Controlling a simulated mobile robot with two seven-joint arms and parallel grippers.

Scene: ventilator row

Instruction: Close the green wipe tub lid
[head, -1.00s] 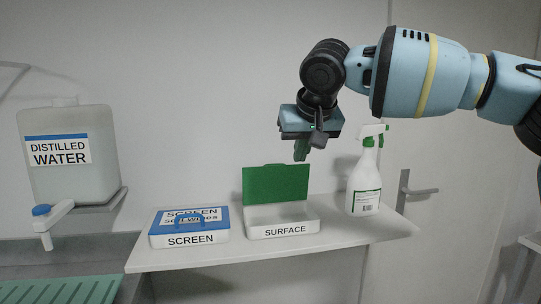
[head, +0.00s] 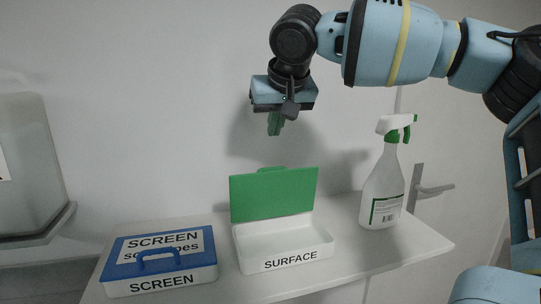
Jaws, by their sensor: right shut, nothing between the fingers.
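The green wipe tub lid (head: 273,195) stands upright at the back of the white tub (head: 288,260) labelled SURFACE. The tub is open on the shelf and looks empty. My right gripper (head: 276,124) is above the lid, pointing down, apart from it, with its green fingers together and nothing between them. My left gripper is not in view.
A blue-lidded SCREEN tub (head: 125,270) stands closed to the left. A spray bottle (head: 382,190) stands to the right on the shelf (head: 415,245). A water container (head: 25,165) is at the far left. The wall is close behind.

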